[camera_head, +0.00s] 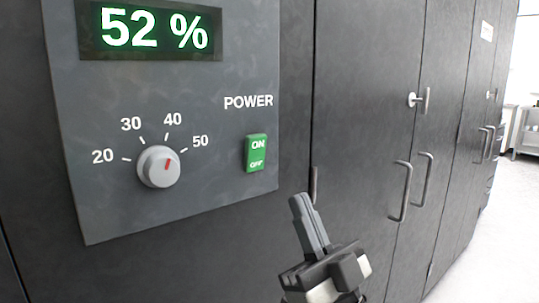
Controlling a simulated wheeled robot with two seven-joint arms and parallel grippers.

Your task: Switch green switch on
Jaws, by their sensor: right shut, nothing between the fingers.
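The green switch (256,153) is a small upright rocker with ON at its top and OFF at its bottom, under the word POWER. It sits on the right part of a grey control panel (225,185). I cannot tell for sure which way the rocker is tipped. My right gripper (300,203) is shut and empty, its fingers pointing up, below and to the right of the switch and apart from it. My left gripper is not in view.
Dark cabinet doors with handles (401,191) run off to the right. The space between gripper and switch looks clear.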

